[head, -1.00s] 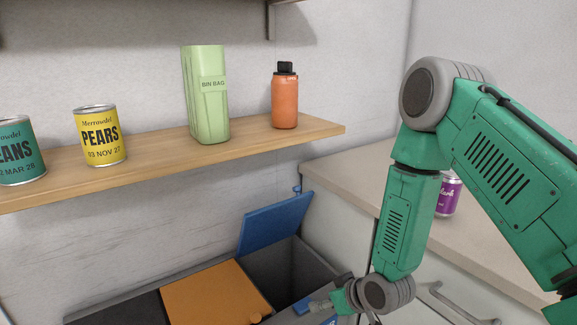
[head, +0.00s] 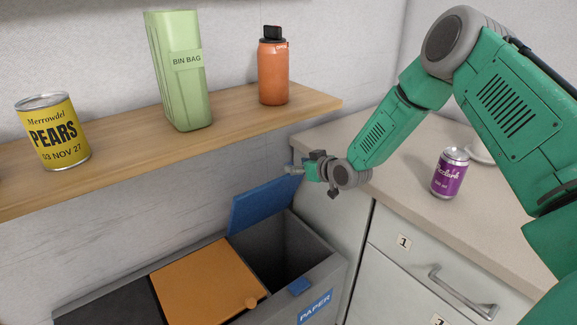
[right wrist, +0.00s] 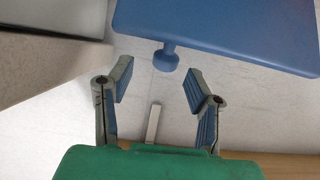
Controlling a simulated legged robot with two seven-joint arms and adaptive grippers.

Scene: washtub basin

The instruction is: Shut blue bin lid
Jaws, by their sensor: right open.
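The blue bin lid (head: 262,203) stands raised and tilted back toward the wall in the head view, over an open grey compartment (head: 285,250) with a blue tab and a PAPER label on its front. In the right wrist view, the lid (right wrist: 225,30) fills the top right, and its blue knob (right wrist: 166,60) points toward my jaws. My right gripper (head: 292,169) is at the lid's upper edge in the head view. In the right wrist view, the gripper (right wrist: 157,85) is open and empty, with the knob just beyond and between its fingertips. My left gripper is not in view.
The orange lid (head: 208,280) with a round knob lies shut beside the open compartment. A wooden shelf (head: 120,155) above holds a yellow can, a green bin bag box and an orange bottle. The counter (head: 405,165) at right holds a purple can (head: 450,173).

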